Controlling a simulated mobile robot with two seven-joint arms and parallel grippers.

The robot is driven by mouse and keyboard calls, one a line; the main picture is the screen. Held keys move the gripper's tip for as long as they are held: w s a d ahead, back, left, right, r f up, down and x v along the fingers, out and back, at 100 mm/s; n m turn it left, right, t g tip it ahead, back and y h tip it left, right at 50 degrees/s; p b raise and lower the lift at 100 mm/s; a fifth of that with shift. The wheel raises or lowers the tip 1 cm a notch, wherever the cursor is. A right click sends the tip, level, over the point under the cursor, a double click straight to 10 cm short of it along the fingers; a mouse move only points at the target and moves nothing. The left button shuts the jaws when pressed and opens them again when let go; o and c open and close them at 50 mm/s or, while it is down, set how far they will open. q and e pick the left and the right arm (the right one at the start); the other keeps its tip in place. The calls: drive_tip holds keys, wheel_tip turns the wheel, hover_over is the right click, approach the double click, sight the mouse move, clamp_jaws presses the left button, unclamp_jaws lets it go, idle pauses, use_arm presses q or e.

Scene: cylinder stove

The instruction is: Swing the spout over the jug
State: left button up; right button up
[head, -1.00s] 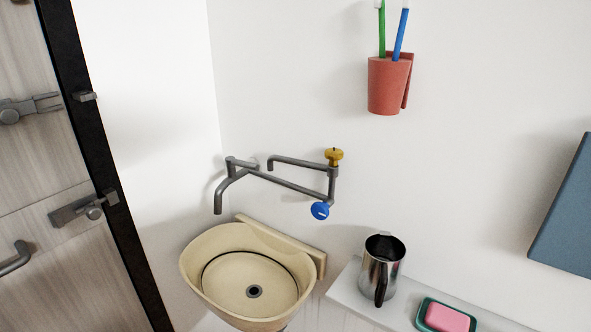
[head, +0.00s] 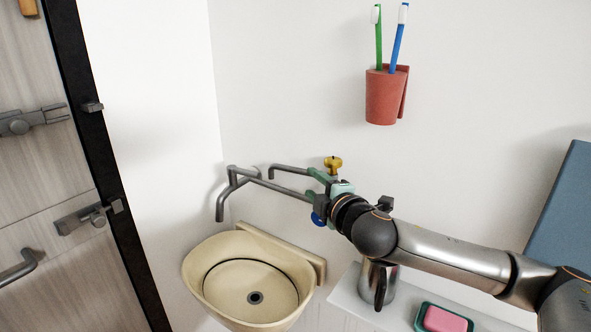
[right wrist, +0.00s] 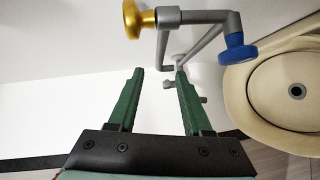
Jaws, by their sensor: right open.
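The grey jointed spout (head: 285,187) is fixed to the wall, its downturned outlet (head: 220,207) above the left side of the basin. It has a yellow knob (head: 333,163) and a blue knob (head: 318,219); both knobs show in the right wrist view. The steel jug (head: 388,292) stands on the shelf to the right, its top hidden behind my right arm. My right gripper (head: 316,190) is open at the spout's right-hand joint. In the right wrist view its green fingers (right wrist: 160,72) point at the spout pipes; I cannot tell whether they touch. My left gripper is out of view.
The cream basin (head: 228,298) is below the spout. On the shelf (head: 345,292) a pink soap (head: 445,319) lies in a green dish (head: 420,322). A red cup (head: 385,97) with toothbrushes hangs above. A blue panel (head: 568,215) is at right, a door (head: 40,160) at left.

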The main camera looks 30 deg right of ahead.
sight(297, 172)
drive_tip(key=p+x, duration=0.2)
drive_tip(key=x, duration=0.8)
drive_tip(key=shift+w+f, duration=0.1)
drive_tip(key=shift+w, duration=0.3)
drive_tip(key=shift+c, duration=0.2)
clamp_jaws()
idle(0.8)
